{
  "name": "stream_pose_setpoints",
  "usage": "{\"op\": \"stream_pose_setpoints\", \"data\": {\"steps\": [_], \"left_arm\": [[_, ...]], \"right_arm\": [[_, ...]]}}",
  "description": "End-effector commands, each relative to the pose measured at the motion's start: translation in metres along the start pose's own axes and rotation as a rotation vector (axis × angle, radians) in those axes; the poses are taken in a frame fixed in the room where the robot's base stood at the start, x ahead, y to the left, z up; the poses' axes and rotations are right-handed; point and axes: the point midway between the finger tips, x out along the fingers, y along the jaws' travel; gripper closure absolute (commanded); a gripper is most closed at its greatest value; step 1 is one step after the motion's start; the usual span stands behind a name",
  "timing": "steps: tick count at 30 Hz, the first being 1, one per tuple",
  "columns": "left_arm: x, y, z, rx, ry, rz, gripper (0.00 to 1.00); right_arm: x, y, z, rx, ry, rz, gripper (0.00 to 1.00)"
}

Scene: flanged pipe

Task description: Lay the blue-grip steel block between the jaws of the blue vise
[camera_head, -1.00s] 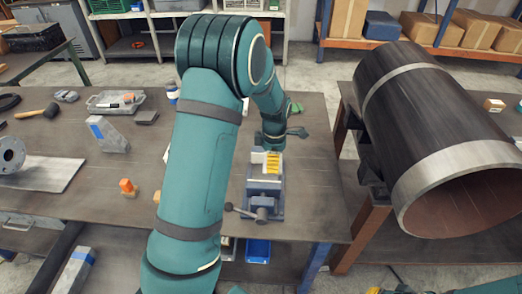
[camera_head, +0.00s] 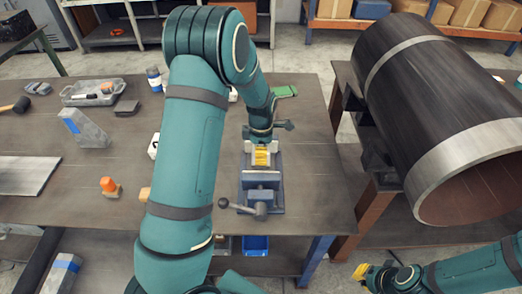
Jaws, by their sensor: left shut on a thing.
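The blue vise (camera_head: 262,192) stands on the workbench near its front right, with its handle toward me. My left gripper (camera_head: 261,158) points down over the far part of the vise, its yellow fingers at the jaws. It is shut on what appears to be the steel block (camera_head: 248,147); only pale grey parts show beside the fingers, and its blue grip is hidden. I cannot tell whether the block touches the vise. My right gripper (camera_head: 361,271) is low at the right, away from the vise; its yellow fingers are too small to judge.
A grey block with a blue patch (camera_head: 86,128), a grey tray (camera_head: 92,93), an orange-topped piece (camera_head: 109,186) and a mallet (camera_head: 15,106) lie on the workbench (camera_head: 315,190) to the left. A blue bin (camera_head: 256,245) is below the bench.

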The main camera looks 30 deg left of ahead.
Motion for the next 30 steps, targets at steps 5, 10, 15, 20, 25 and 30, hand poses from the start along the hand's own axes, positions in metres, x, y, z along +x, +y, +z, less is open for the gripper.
{"op": "stream_pose_setpoints", "data": {"steps": [5, 10, 15, 20, 25, 30], "left_arm": [[0.018, 0.0, 0.0, 0.0, 0.0, 0.001, 0.81], [0.033, 0.0, 0.0, -0.001, 0.0, 0.0, 0.81], [0.046, 0.0, 0.0, 0.0, 0.0, 0.001, 0.81], [0.053, 0.001, 0.0, 0.0, 0.0, 0.001, 0.81], [0.053, 0.001, 0.0, 0.0, -0.001, 0.001, 0.81], [0.053, 0.001, 0.0, 0.0, -0.001, 0.001, 0.24]], "right_arm": [[0.015, 0.005, 0.002, 0.0, -0.001, 0.003, 1.0], [0.025, 0.008, 0.003, 0.0, -0.001, 0.005, 1.0], [0.033, 0.011, 0.005, 0.0, -0.002, 0.006, 1.0], [0.037, 0.012, 0.005, -0.001, -0.002, 0.007, 1.0], [0.037, 0.012, 0.005, -0.001, -0.002, 0.007, 1.0], [0.037, 0.012, 0.005, -0.001, -0.003, 0.007, 1.0]]}}
